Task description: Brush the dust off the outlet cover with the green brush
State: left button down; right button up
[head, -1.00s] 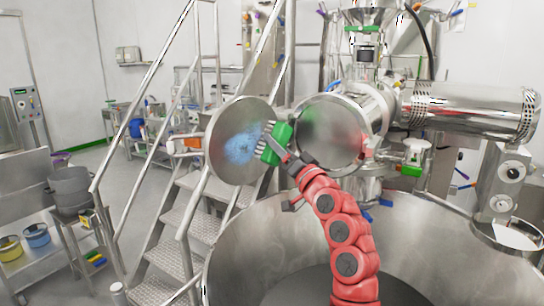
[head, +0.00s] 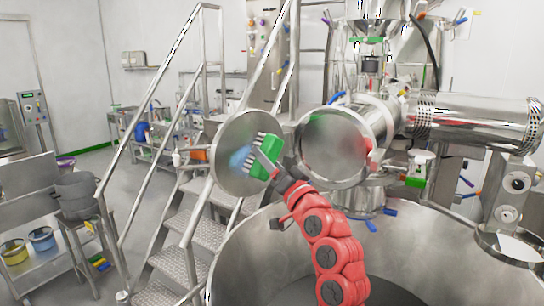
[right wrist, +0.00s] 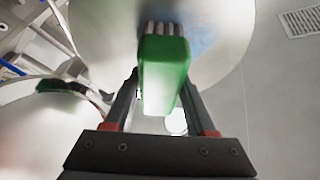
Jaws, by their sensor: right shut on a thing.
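The outlet cover (head: 231,173) is a round steel disc, swung open to the left of the round outlet (head: 333,147). A blue dust patch (head: 238,160) shows on its face, partly hidden behind the brush. The green brush (head: 268,155) has pale bristles that point left at the cover; they look to be at or very near its face. My right gripper (head: 274,168) is shut on the brush. In the right wrist view the brush (right wrist: 163,72) sits between the two dark fingers, with the cover (right wrist: 228,40) and some blue behind it. My left gripper is not in view.
A large steel bowl (head: 250,240) lies below my right arm. Steel stairs with handrails (head: 195,230) stand left of and below the cover. A horizontal steel cylinder (head: 480,118) extends right of the outlet. A trolley with buckets (head: 42,238) is at far left.

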aim_at(282, 149)
jog(key=shift+s+a+p, duration=0.4)
jog(key=shift+s+a, duration=0.7)
jog(key=shift+a, duration=0.3)
jog(key=shift+s+a+p, duration=0.35)
jog(key=shift+s+a, duration=0.75)
jog(key=shift+a, duration=0.25)
jog(key=shift+r, duration=0.65)
jog(key=shift+w+d+f+b, duration=0.15)
jog(key=shift+w+d+b, duration=0.2)
jog(key=shift+d, duration=0.05)
jog(key=shift+w+d+b, duration=0.75)
jog(key=shift+w+d, duration=0.2)
jog(key=shift+d, duration=0.15)
jog(key=shift+w+d+b, duration=0.3)
jog(key=shift+d+b, duration=0.1)
jog(key=shift+w+d+b, duration=0.45)
jog(key=shift+w+d, duration=0.15)
jog(key=shift+d, duration=0.05)
jog(key=shift+w+d, duration=0.4)
jog(key=shift+d, duration=0.1)
jog(key=shift+w+d+b, duration=0.3)
jog(key=shift+d+b, duration=0.1)
jog(key=shift+b, duration=0.2)
jog(key=shift+w+d+f+b, duration=0.1)
jog(key=shift+w+d+b, duration=0.65)
jog(key=shift+d, duration=0.2)
jog(key=shift+w+d, duration=0.2)
jog(key=shift+r, duration=0.2)
